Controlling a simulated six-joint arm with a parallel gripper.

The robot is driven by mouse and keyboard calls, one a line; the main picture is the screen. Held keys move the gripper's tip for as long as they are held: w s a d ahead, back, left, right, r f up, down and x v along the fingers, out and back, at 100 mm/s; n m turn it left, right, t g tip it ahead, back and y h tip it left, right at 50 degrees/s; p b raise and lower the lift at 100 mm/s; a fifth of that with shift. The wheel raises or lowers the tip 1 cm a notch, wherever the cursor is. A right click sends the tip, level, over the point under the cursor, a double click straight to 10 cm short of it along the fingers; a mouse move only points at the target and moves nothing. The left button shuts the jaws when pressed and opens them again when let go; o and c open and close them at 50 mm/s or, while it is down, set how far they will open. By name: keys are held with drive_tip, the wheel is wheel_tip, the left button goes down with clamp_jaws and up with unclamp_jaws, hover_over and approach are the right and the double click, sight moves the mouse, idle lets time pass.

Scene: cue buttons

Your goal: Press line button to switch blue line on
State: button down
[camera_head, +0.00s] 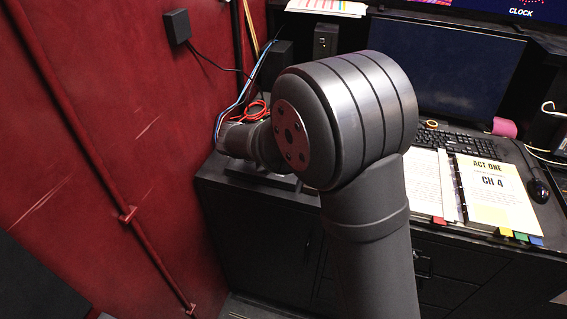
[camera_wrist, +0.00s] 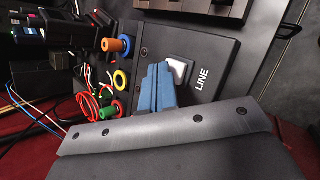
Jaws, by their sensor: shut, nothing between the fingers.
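The line button (camera_wrist: 180,68) is a pale white square on a dark panel in the wrist view, with the word LINE (camera_wrist: 202,80) printed beside it. My gripper (camera_wrist: 159,70) shows as two blue fingers closed together, with nothing between them. The fingertips lie just left of the button and overlap its left edge in the picture. I cannot tell whether they touch it. No blue line light can be made out. In the head view my own arm hides the gripper and the button.
Orange (camera_wrist: 117,45), yellow (camera_wrist: 122,79) and green (camera_wrist: 108,112) round parts stand left of the fingers, near red cables (camera_wrist: 88,108). In the head view, an open binder (camera_head: 485,190), a keyboard (camera_head: 450,140) and a monitor (camera_head: 445,65) are on the right. A red wall (camera_head: 110,120) borders the left.

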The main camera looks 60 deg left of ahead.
drive_tip(key=shift+f, duration=0.45)
idle(0.7)
drive_tip(key=shift+r, duration=0.9)
drive_tip(key=shift+r, duration=2.5)
wheel_tip(320, 180, up, 4)
drive_tip(key=shift+f, duration=0.1)
drive_tip(key=shift+f, duration=0.1)
